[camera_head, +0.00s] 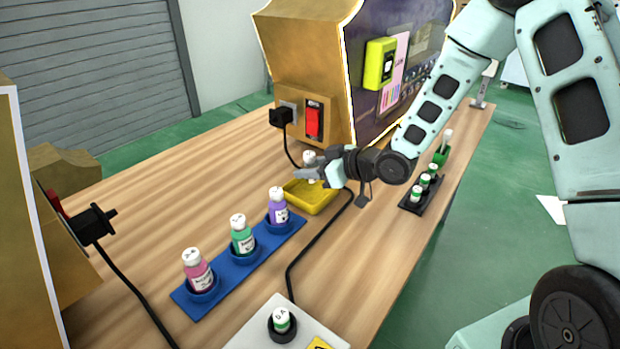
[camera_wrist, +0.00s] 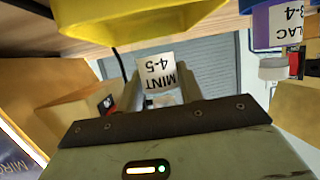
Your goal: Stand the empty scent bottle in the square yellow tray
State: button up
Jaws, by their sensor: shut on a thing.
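My gripper (camera_head: 308,172) is shut on a scent bottle and holds it over the square yellow tray (camera_head: 318,209). In the head view the bottle's pale cap (camera_head: 309,157) shows above the fingers, and the fingers hide much of its body. In the wrist view the bottle's white label (camera_wrist: 160,76), marked MINT 4-5, reads upside down between the fingers. The tray (camera_wrist: 140,28) fills the top of that view, which appears inverted. The bottle looks roughly upright. I cannot tell whether its base touches the tray.
A blue rack (camera_head: 217,291) holds pink, green and purple bottles, front left of the tray. A black rack (camera_head: 420,200) of small green-and-white vials stands right. A black cable (camera_head: 310,250) crosses the table. A vending machine (camera_head: 310,60) stands behind; a white pad (camera_head: 250,330) lies in front.

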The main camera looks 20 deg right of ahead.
jog(key=shift+f, duration=1.15)
jog(key=shift+f, duration=0.2)
jog(key=o, duration=1)
jog(key=shift+o, duration=0.2)
jog(key=shift+r, duration=0.15)
